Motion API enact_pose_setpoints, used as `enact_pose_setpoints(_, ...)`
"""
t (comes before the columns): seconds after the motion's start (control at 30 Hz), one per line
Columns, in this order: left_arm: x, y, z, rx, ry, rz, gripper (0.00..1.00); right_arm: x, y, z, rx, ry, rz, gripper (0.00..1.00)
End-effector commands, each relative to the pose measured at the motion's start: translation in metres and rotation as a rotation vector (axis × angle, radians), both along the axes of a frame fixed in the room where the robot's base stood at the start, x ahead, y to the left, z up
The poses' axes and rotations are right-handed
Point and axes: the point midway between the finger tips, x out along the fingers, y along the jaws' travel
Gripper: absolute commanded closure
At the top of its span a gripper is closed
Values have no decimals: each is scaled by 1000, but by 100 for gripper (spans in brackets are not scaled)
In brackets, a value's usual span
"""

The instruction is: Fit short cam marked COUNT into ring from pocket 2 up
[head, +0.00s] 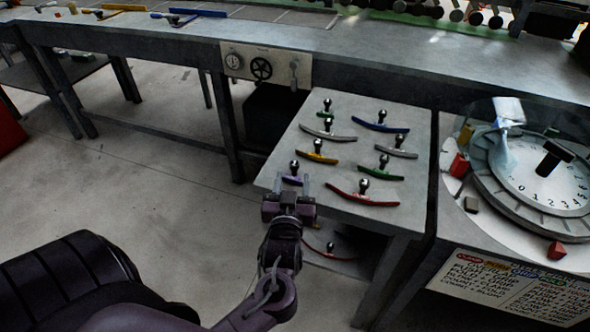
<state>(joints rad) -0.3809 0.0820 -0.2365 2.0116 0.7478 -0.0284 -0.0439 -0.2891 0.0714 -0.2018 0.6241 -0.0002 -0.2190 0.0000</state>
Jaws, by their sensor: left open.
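Several curved cams with ball-topped knobs lie on the grey side table (412,182). The short ones are a purple cam (291,179) at the near left edge and a small green cam (326,115) at the back; no COUNT mark is readable on any. My left gripper (291,187) is open at the purple cam, its fingers on either side of it in the picture; I cannot tell whether they touch it. The ring (481,181) surrounds a numbered white dial (540,185) on the right; its pocket numbers are partly readable. My right gripper is not in view.
Red blocks (557,251) and a pale blue upright piece (503,155) stand around the ring. A sign (510,290) hangs below it. A gap separates the side table from the ring's bench.

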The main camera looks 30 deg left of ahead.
Motion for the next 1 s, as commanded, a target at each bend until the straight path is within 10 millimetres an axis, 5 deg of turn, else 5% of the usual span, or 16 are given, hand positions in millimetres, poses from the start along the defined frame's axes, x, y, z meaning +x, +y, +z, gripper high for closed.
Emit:
enact_pose_setpoints(0.2,27,15,3,4,-1,0,53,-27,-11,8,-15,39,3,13)
enact_pose_setpoints(0.4,47,27,0,1,0,0,53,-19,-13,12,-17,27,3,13)
enact_pose_setpoints(0.67,50,28,-2,0,1,-1,53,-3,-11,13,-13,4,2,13)
enact_pose_setpoints(1.0,50,28,-2,0,1,-1,96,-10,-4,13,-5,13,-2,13)
